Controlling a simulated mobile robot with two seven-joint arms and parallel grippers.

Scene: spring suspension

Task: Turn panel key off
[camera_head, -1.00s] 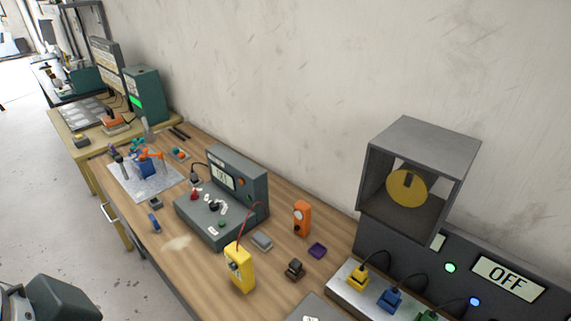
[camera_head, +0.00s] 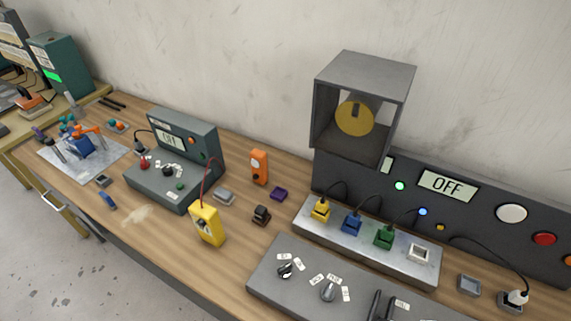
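A dark control panel (camera_head: 470,222) stands against the wall at the right, and its display (camera_head: 447,186) reads OFF. An open-fronted grey box (camera_head: 393,82) sits on its left end. Inside the box is a round yellow disc (camera_head: 353,122) with a dark piece at its top; I cannot tell if this is the key. A low grey panel (camera_head: 270,281) in front carries a dark knob (camera_head: 285,270) and a grey knob (camera_head: 328,292) among white labels. Dark upright parts at its right are cut by the frame's bottom edge. Neither gripper is in view.
A metal strip (camera_head: 302,226) holds yellow (camera_head: 320,211), blue (camera_head: 351,225) and green (camera_head: 383,237) plugs with cables. A yellow meter (camera_head: 207,227), an orange device (camera_head: 259,166) and a grey instrument (camera_head: 199,143) stand on the wooden bench. Bare wood shows along the front left.

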